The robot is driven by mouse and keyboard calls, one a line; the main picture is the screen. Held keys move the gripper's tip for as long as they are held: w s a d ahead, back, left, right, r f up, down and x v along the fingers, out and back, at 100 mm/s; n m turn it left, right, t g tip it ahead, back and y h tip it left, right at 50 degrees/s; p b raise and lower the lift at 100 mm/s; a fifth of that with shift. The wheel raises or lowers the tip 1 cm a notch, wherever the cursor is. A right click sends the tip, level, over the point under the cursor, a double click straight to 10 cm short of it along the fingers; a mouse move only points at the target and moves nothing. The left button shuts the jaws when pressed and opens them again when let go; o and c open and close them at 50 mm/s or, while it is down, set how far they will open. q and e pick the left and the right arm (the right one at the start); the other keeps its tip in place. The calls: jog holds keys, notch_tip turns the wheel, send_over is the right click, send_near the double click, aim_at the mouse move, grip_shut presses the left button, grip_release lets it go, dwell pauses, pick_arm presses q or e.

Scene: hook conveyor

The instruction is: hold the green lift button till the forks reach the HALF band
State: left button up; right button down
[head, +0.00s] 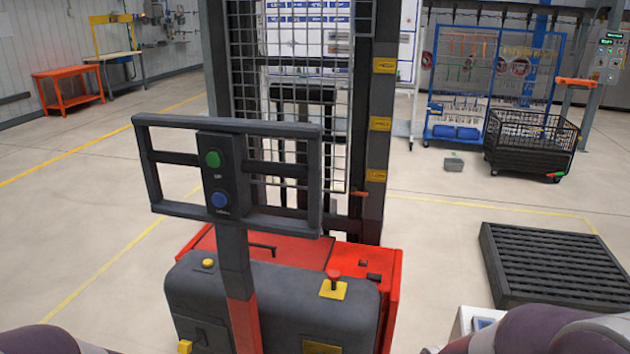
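A red and dark grey stacker truck (312,252) stands in front of me. Its handle frame carries a black panel with the green lift button (213,159) above a blue button (220,199). Nothing touches either button. Three yellow bands sit on the right mast post: a top one (384,65), a middle one (380,124) and a low one (376,175). Their lettering is too small to read. A small orange pointer (360,194) is just below the low band. The forks cannot be made out behind the mast. Only parts of my arms show at the bottom corners; neither gripper is visible.
A red knob on a yellow plate (333,289) is on the truck's top. A dark slatted platform (550,267) lies at right. A black mesh crate (530,145) and blue rack (492,85) stand behind it. An orange bench (68,85) is far left. Floor at left is clear.

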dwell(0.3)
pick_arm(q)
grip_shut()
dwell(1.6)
